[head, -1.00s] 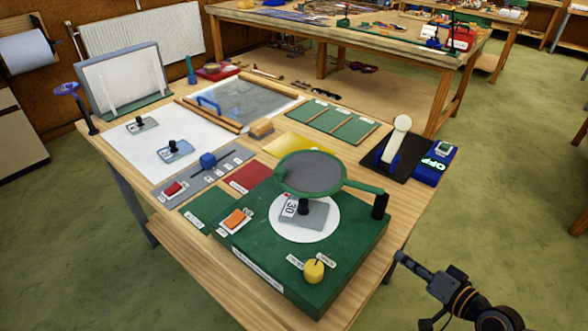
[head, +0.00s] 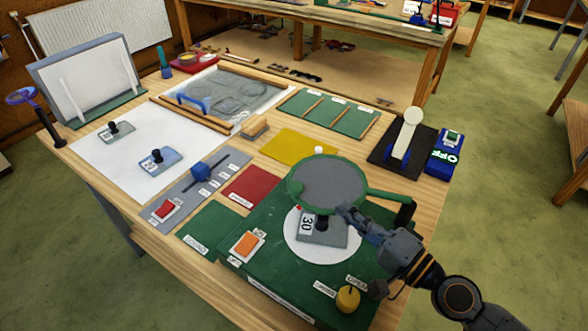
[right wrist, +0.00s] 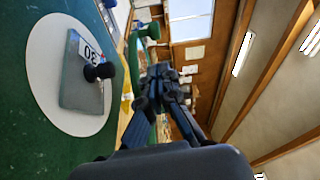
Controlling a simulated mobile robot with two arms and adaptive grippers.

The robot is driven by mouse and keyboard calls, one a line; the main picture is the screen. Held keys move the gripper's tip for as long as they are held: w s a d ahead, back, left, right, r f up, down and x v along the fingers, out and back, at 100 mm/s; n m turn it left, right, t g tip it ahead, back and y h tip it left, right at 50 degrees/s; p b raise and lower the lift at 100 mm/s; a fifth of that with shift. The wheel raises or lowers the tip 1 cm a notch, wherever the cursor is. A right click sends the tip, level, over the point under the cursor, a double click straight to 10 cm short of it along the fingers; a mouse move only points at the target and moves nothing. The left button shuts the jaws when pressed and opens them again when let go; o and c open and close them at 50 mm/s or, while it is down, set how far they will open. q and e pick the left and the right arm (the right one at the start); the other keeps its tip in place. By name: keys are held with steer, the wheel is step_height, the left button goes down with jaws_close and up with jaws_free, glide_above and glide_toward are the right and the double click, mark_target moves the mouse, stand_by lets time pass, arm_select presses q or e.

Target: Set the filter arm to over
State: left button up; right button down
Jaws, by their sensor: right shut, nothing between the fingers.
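The filter arm has a green ring with a grey disc (head: 328,184) and a green bar (head: 392,196) running right to a black post (head: 405,214) on the green box (head: 275,282). The ring stands above the box, and in the head view it overlaps the back of the white circle (head: 300,246). A grey plate marked 30 (head: 335,237) with a black knob lies on that circle; it also shows in the right wrist view (right wrist: 78,90). My right gripper (head: 345,211) is shut and empty beside the ring's near right edge; contact is unclear. My left gripper is out of view.
A yellow knob (head: 348,299) and an orange switch (head: 246,243) sit on the box. A small white ball (head: 318,150) shows at the ring's far edge. A black stand with a white lever (head: 407,137) and a blue switch box (head: 444,154) stand behind the post.

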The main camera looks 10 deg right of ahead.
mark_target(311, 195)
steer(key=p+x, duration=0.6)
steer(key=x, duration=0.3)
steer(key=shift+r, duration=0.2)
steer(key=shift+w+a+f, duration=0.1)
steer(key=shift+w+a, duration=0.15)
steer(key=shift+w, duration=0.05)
